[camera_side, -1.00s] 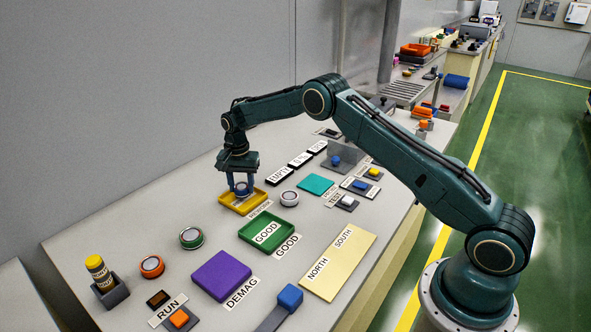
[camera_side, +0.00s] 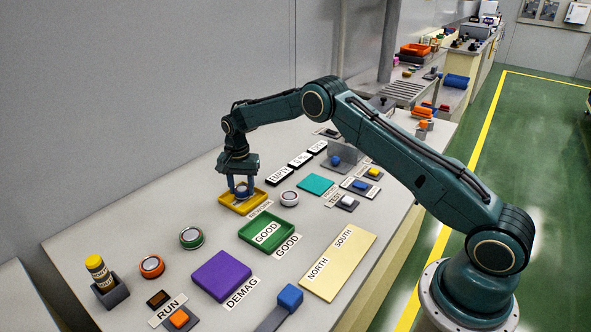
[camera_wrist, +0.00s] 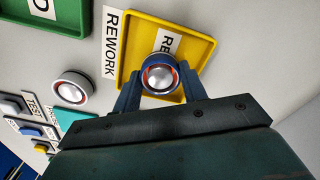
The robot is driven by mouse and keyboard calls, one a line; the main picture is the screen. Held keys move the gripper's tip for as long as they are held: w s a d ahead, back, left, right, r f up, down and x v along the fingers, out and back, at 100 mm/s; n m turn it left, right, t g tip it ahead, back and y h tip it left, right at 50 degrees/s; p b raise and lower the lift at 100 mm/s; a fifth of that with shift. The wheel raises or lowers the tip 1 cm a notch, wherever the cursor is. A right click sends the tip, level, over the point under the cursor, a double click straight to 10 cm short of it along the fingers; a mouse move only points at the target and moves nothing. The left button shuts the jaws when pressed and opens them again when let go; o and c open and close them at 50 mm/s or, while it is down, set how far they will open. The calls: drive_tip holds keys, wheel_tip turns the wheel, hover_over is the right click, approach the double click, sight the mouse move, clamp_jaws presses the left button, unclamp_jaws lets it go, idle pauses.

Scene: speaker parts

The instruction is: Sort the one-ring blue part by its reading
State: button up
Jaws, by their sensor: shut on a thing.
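The blue part (camera_wrist: 161,75) is round, with a silver dome and an orange-red ring inside its blue rim. My gripper (camera_side: 241,188) is shut on it, one finger on each side. The part is in or just above the yellow REWORK tray (camera_side: 227,197). In the wrist view the tray (camera_wrist: 194,75) surrounds the part near its front edge, and the part covers some of the tray's label. I cannot tell whether the part touches the tray floor. The green GOOD tray (camera_side: 250,243) looks empty.
A white-rimmed part (camera_side: 289,198) stands right of the REWORK tray. A green part (camera_side: 191,237) and an orange part (camera_side: 152,266) stand to the left. The purple DEMAG pad (camera_side: 221,275) and the tan NORTH/SOUTH plate (camera_side: 338,262) lie nearer. The teal pad (camera_side: 315,185) is bare.

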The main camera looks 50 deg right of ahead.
drive_tip(key=shift+f, duration=0.6)
idle(0.3)
drive_tip(key=o, duration=1.3)
drive_tip(key=shift+o, duration=0.2)
wheel_tip(320, 180, up, 14)
